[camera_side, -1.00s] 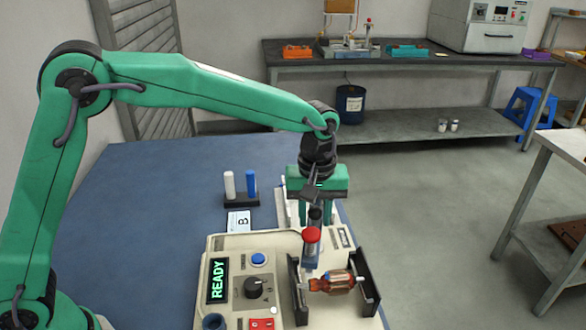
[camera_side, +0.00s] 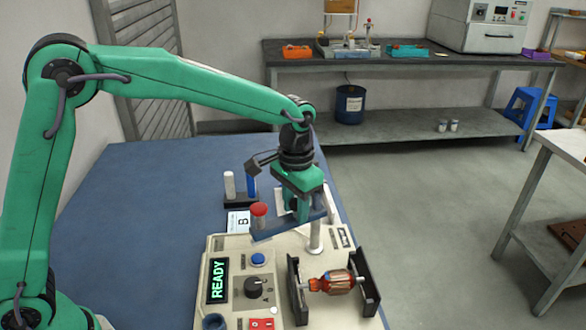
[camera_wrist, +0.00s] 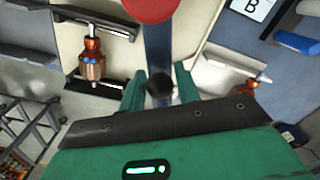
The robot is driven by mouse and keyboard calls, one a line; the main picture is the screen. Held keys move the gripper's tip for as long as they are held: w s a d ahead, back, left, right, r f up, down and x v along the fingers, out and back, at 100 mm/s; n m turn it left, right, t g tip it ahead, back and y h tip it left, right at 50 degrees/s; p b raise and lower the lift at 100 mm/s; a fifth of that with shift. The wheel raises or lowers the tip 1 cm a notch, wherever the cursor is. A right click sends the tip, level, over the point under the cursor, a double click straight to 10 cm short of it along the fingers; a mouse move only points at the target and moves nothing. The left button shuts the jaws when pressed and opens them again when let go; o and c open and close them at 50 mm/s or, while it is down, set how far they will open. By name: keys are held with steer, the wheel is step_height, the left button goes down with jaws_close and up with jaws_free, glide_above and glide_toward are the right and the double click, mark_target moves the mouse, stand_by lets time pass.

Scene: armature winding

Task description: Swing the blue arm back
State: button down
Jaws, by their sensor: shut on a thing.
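The blue arm (camera_side: 276,229) reaches left from a pale post (camera_side: 315,238) on the cream machine (camera_side: 228,312), clear of the armature. A red knob (camera_side: 259,210) stands at its free end. My gripper (camera_side: 300,214) is shut on the blue arm near the post side. In the wrist view, the fingers (camera_wrist: 160,88) sit either side of a dark round part on the blue arm (camera_wrist: 158,45), and the red knob (camera_wrist: 150,6) is at the top edge. A copper-wound armature (camera_side: 333,282) lies in the black cradle (camera_side: 370,285).
The display (camera_side: 217,281) reads READY. A blue button (camera_side: 258,260) and a black dial (camera_side: 256,288) are on the panel. A stand with a white and a blue peg (camera_side: 251,184) and a B card (camera_side: 239,221) lie behind. A second armature (camera_wrist: 249,88) shows in the wrist view.

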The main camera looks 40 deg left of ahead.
steer(key=shift+w+a+m, duration=0.45)
steer(key=shift+m, duration=0.85)
steer(key=shift+w+a+m, duration=0.4)
steer(key=shift+a+m, duration=0.1)
steer(key=shift+m, duration=0.8)
steer(key=shift+w+a+m, duration=0.45)
steer(key=shift+m, duration=0.85)
steer(key=c, duration=1.2)
jaws_free()
steer(key=shift+o, duration=0.2)
steer(key=shift+d+r, duration=0.1)
step_height(320, 180, up, 8)
